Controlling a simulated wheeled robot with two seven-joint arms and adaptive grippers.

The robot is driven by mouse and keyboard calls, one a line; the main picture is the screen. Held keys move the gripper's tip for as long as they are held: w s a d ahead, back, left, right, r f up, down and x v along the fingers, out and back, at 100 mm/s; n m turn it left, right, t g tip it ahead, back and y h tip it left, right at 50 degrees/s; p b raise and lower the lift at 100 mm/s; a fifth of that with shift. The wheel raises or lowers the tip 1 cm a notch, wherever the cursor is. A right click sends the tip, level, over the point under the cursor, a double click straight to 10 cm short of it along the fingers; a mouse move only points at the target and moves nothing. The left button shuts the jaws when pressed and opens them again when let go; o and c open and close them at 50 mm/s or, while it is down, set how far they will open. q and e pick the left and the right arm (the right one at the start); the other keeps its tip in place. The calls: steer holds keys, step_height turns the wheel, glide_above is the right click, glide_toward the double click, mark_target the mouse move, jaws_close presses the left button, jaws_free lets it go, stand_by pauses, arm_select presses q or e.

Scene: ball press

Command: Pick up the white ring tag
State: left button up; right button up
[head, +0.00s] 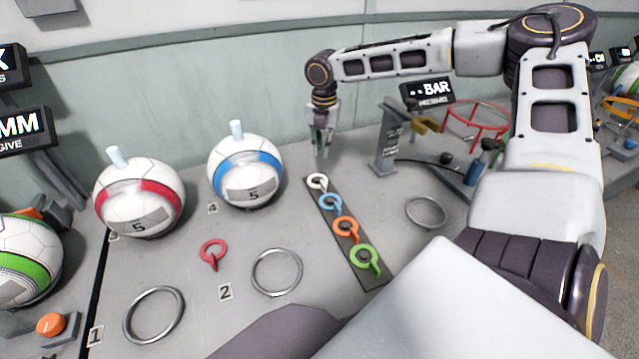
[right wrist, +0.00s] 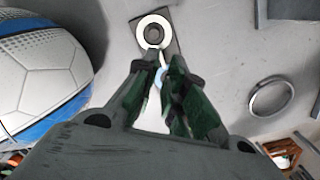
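The white ring tag (head: 317,182) lies at the far end of a dark strip (head: 362,278) on the table. In the right wrist view, the white ring tag (right wrist: 154,20) lies just beyond my fingertips, with its tab toward them. My right gripper (head: 322,150) points down above the far end of the strip. In the right wrist view, my right gripper (right wrist: 165,62) is empty, with a narrow gap between its fingers. Part of a blue ring tag (right wrist: 160,76) shows through that gap. Contact with the white tag cannot be seen. My left gripper is out of view.
Blue (head: 330,202), orange (head: 346,229) and green (head: 364,257) ring tags follow along the strip. A blue-banded ball (head: 246,170) stands left of my right gripper. A grey stand (head: 388,150) is to its right. A red ring tag (head: 213,254) lies apart.

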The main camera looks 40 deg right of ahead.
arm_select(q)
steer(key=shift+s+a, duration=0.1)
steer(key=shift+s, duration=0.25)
arm_select(e)
steer(key=shift+s+a+n+g, duration=0.15)
steer(key=shift+s+n, duration=0.1)
steer(key=shift+n, duration=0.95)
steer(key=shift+s+a+n+g, duration=0.1)
steer(key=shift+s+n, duration=0.1)
steer(key=shift+n, duration=1)
steer(key=shift+s+a+n+g, duration=0.15)
steer(key=shift+s+n, duration=0.1)
steer(key=shift+n, duration=0.95)
steer(key=shift+f, duration=0.1)
steer(key=b, duration=0.2)
glide_above(323, 183)
step_height(323, 183, down, 7)
steer(key=shift+f, duration=0.15)
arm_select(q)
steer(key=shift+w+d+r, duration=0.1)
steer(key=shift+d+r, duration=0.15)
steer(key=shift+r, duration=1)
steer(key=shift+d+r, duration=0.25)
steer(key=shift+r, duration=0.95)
arm_select(e)
steer(key=shift+f, duration=0.6)
